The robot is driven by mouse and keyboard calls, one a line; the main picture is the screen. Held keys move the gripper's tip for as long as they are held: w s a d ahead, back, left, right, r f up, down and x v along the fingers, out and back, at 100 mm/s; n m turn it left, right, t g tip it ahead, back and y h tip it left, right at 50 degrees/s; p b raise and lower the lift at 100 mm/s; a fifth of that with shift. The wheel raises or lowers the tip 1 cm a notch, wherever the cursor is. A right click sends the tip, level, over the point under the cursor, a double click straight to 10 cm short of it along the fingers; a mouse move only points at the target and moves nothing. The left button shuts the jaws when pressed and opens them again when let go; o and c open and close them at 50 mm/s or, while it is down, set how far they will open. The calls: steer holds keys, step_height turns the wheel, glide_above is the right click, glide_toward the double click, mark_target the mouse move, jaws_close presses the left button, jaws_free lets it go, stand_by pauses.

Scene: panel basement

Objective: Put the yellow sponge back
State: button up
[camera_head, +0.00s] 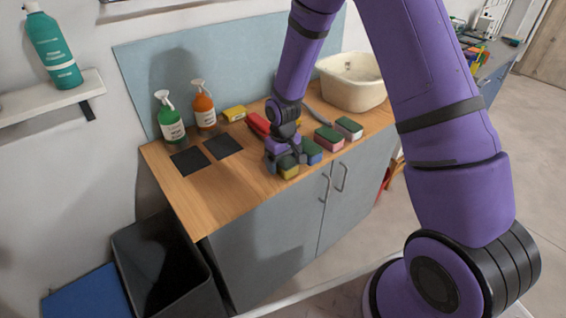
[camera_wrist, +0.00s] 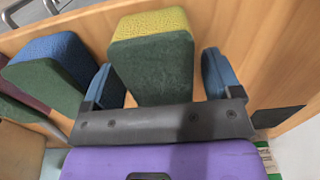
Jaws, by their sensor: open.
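The yellow sponge (camera_head: 289,172), with a dark green scouring side, sits near the front edge of the wooden counter (camera_head: 222,182). In the wrist view the sponge (camera_wrist: 152,60) stands between my two blue fingertips. My gripper (camera_head: 285,158) is open and low over the counter, with one finger on each side of the yellow sponge. In the wrist view my gripper (camera_wrist: 160,80) shows a gap beside the sponge at the right finger; I cannot tell whether the left finger touches it. A blue sponge (camera_wrist: 45,60) is close beside the left finger.
Two black squares (camera_head: 190,160) (camera_head: 223,146), spray bottles (camera_head: 170,122) (camera_head: 204,110), a yellow block (camera_head: 234,113), a red item (camera_head: 258,125) and a white basin (camera_head: 352,88) are also there.

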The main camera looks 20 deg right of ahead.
step_height(320, 180, up, 12)
steer(key=shift+f, duration=0.2)
steer(key=s+d+r+m+t, duration=0.1)
steer(key=s+d+r, duration=0.1)
steer(key=s+r, duration=0.5)
steer(key=s+d+r+m+t, duration=0.1)
steer(key=s+d+r, duration=0.15)
steer(key=r, duration=0.85)
steer(key=s+d+r+t, duration=0.1)
steer(key=s+r, duration=0.3)
steer(key=s, duration=0.6)
steer(key=s+d+r+m+t, duration=0.1)
steer(key=s+r, duration=0.3)
steer(key=s, duration=0.5)
steer(key=shift+s+d+r+m+t, duration=0.2)
steer(key=shift+s+m+t, duration=0.15)
steer(key=shift+t, duration=0.25)
